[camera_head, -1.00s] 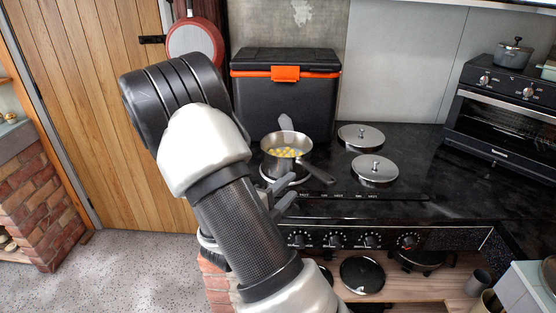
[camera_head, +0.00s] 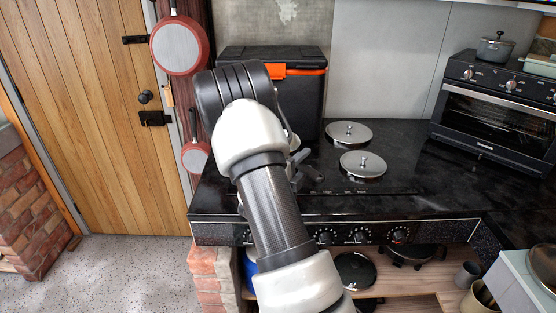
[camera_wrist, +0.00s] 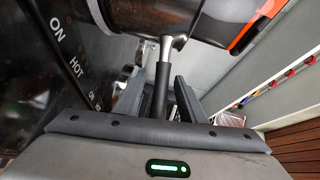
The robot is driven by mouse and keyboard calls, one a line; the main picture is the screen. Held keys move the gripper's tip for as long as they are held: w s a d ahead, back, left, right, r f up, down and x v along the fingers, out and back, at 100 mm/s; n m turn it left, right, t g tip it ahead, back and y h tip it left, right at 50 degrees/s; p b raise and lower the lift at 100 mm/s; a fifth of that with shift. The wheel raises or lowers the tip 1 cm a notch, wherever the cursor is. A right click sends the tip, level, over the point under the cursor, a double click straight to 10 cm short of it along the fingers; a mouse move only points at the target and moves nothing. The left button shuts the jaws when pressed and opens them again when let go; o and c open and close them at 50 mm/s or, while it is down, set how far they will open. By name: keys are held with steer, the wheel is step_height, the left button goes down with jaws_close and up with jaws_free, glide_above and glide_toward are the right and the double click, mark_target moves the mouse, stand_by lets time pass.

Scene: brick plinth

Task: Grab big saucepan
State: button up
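The steel saucepan (camera_wrist: 150,14) shows at the top of the wrist view, cut off by the frame. Its dark handle (camera_wrist: 160,90) points down between the two fingers of my gripper (camera_wrist: 158,92). The fingers are open, one on each side of the handle, with narrow gaps visible. In the head view, my gripper (camera_head: 302,170) is at the left of the cooktop, partly behind my arm. My arm hides the pan's body there.
Two steel lids (camera_head: 349,132) (camera_head: 362,164) lie on the black cooktop (camera_head: 400,185), right of my gripper. A black box with an orange latch (camera_head: 302,70) stands behind. An oven (camera_head: 497,105) with a grey pot (camera_head: 495,46) is at right. Red pans (camera_head: 178,46) hang at left.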

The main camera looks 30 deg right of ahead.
steer(key=shift+w+d, duration=0.25)
steer(key=shift+d, duration=0.15)
jaws_close()
stand_by(1.1)
steer(key=shift+r, duration=0.15)
